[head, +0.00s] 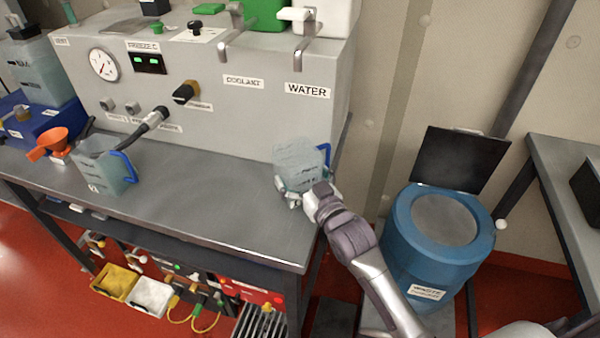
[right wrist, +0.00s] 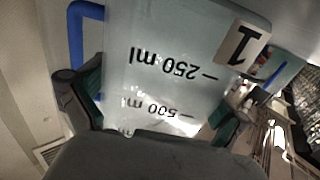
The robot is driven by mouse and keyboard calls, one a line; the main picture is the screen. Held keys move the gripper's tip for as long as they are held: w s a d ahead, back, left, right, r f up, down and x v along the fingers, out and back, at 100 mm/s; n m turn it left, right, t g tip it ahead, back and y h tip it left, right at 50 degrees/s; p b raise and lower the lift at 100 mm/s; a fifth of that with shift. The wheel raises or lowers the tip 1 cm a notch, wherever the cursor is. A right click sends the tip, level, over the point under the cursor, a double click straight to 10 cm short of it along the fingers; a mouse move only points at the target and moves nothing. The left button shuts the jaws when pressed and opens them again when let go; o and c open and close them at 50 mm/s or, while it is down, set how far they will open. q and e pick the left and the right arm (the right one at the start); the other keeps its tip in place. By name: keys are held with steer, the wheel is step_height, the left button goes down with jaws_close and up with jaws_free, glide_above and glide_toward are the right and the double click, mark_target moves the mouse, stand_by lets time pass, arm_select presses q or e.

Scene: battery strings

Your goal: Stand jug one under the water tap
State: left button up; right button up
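Jug one (head: 298,158) is a clear jug with a blue handle, at the right end of the grey counter (head: 215,205), below the WATER label. The right wrist view shows its "1" tag and ml marks close up on the jug wall (right wrist: 170,70). My right gripper (head: 294,193) has its fingers on both sides of the jug, pads against the walls; the fingertips also show in the wrist view (right wrist: 158,122). The jug looks upright; I cannot tell whether its base touches the counter. The water tap (head: 307,48) is above it. My left gripper is not in view.
The coolant tap (head: 227,45) is left of the water tap. A blue waste drum (head: 425,265) with its lid up stands right of the counter.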

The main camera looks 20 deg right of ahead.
steer(key=shift+r, duration=0.15)
steer(key=s+d+b, duration=0.1)
steer(key=s+d, duration=0.1)
steer(key=s, duration=0.9)
steer(key=shift+s+d, duration=0.15)
steer(key=shift+s, duration=0.25)
